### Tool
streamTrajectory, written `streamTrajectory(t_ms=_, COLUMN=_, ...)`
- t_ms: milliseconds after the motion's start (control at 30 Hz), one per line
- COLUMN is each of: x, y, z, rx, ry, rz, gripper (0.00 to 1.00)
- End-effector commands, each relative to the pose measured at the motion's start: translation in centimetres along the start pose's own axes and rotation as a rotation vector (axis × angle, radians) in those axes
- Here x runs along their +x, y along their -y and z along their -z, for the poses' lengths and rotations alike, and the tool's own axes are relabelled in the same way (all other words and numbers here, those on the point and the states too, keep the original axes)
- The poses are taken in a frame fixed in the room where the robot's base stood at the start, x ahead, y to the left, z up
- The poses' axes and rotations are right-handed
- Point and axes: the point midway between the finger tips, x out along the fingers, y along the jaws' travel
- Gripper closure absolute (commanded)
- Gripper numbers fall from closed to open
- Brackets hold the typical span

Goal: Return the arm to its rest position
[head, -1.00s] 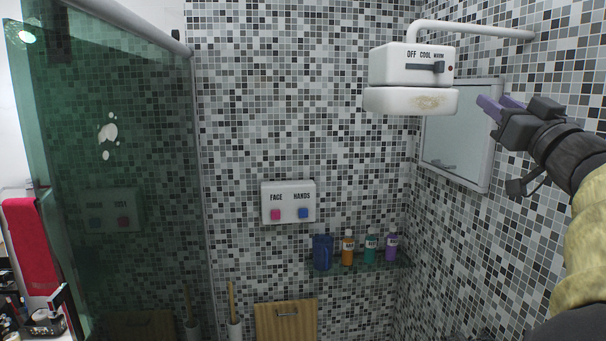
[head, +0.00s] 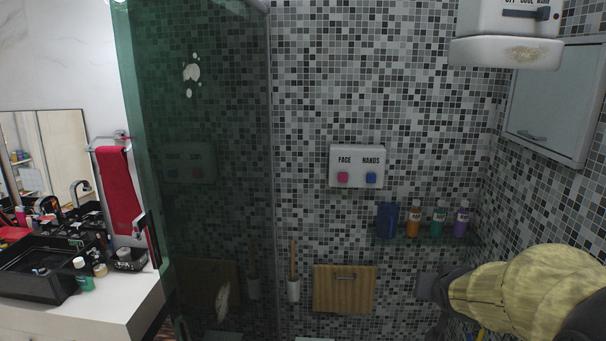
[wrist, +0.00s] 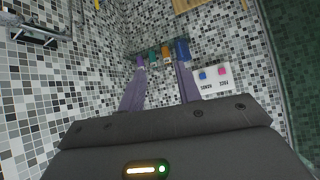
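My arm, in a yellowish sleeve, reaches in from the lower right of the head view, bent low in front of the tiled wall. Its dark wrist end points downward there, and the fingers are hidden from the head camera. In the wrist view my gripper (wrist: 160,68) shows two purple fingers set well apart, with nothing between them. Beyond the fingertips, at a distance, the wrist view shows the bottle shelf and the FACE/HANDS box (wrist: 212,80), upside down.
A white heater (head: 507,52) and cabinet (head: 555,100) are upper right. A green glass panel (head: 215,120) and sink counter (head: 110,305) are left.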

Motion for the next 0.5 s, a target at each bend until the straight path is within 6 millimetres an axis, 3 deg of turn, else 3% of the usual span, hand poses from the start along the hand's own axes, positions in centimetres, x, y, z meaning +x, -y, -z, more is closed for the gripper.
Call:
streamTrajectory(t_ms=33, x=0.3, y=1.3, z=-3.1, rx=-0.03, ry=0.079, rz=0.013, gripper=0.66)
streamTrajectory(t_ms=167, x=-0.1, y=3.6, z=-10.7, rx=-0.114, ry=0.287, rz=0.038, gripper=0.66)
streamTrajectory(t_ms=300, x=-1.9, y=5.7, z=-18.3, rx=-0.217, ry=0.502, rz=0.084, gripper=0.66)
streamTrajectory(t_ms=400, x=-3.3, y=6.3, z=-21.9, rx=-0.27, ry=0.609, rz=0.112, gripper=0.66)
streamTrajectory(t_ms=500, x=-4.1, y=6.6, z=-23.4, rx=-0.293, ry=0.659, rz=0.125, gripper=0.66)
